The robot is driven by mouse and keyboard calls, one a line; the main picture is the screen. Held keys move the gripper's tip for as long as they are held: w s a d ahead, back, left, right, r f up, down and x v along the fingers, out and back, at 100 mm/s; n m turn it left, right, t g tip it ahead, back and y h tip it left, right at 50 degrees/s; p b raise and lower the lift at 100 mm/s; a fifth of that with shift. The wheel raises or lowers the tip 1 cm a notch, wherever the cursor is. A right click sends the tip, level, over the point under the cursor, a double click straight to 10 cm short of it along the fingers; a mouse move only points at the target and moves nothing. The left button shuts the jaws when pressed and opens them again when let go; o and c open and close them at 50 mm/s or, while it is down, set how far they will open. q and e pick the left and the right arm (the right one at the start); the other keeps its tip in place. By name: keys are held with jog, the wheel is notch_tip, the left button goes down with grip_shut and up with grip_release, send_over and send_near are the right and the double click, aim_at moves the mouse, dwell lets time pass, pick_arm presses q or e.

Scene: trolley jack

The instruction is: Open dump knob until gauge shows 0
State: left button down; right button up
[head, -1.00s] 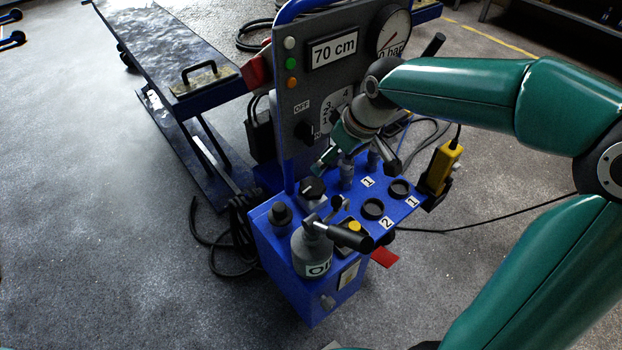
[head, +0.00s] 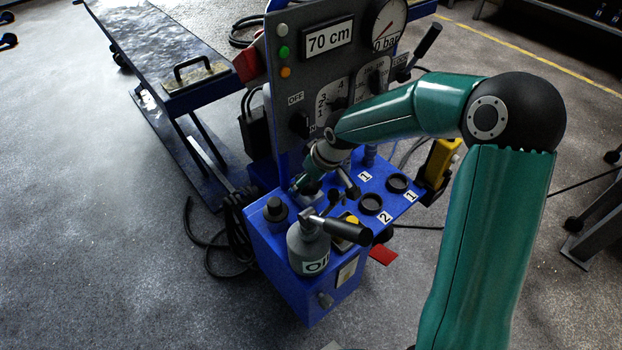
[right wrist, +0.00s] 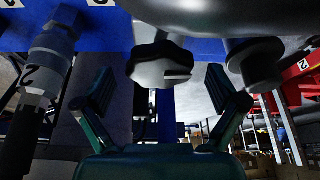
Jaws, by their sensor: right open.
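The knob (right wrist: 160,62), lobed with a pale line on its face, is in the right wrist view, between and just beyond my fingertips. In the head view my right gripper (head: 303,184) is low over the top of the blue box and largely covers the knob there. My right gripper (right wrist: 160,100) is open with a finger on either side and nothing between the pads; contact with the knob cannot be told. The round gauge (head: 388,20) has a red needle, with "0 bar" readable below; whether a digit precedes it is unclear. My left gripper is not in view.
The blue box (head: 283,250) carries a grey oil bottle (head: 307,247) with a black-handled lever, a black cap (head: 275,208) and two black rings close by. The upright panel (head: 295,70) with a "70 cm" display stands behind. A lift platform (head: 150,45) is at the back left.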

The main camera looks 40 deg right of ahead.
jog(key=shift+c, duration=0.3)
jog(key=shift+d, duration=0.1)
jog(key=c, duration=1.1)
jog(key=shift+o, duration=0.2)
jog(key=shift+r, duration=0.1)
